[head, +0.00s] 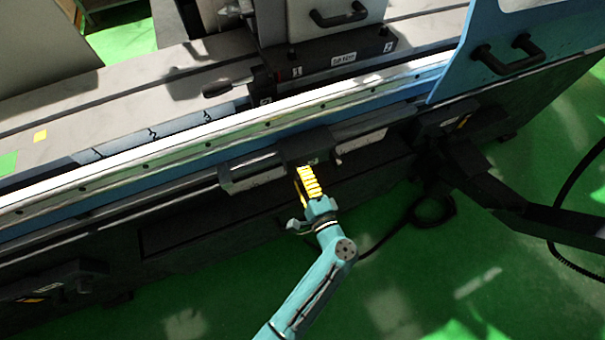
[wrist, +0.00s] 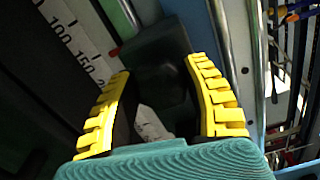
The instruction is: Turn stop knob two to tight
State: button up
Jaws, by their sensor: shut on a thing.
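My gripper (head: 303,172) has yellow ribbed fingers and reaches up to a dark block (head: 308,146) on the front of the machine, below the long rail. In the wrist view its two fingers (wrist: 160,72) stand apart on either side of a dark part (wrist: 165,78), and they are shut on it. This part lies between and just past the fingertips. The fingers hide much of it, and I cannot read a number on it or tell how far it is turned.
A white scale with black numbers (wrist: 75,45) runs beside the block. The pale rail (head: 205,143) crosses above my gripper. A blue door with a black handle (head: 508,55) stands at right. A dark arm-like bracket (head: 480,185) juts out at right. Green floor (head: 400,285) is open below.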

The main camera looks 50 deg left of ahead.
jog(key=shift+m, duration=0.3)
jog(key=o, duration=1.2)
jog(key=v, duration=1.2)
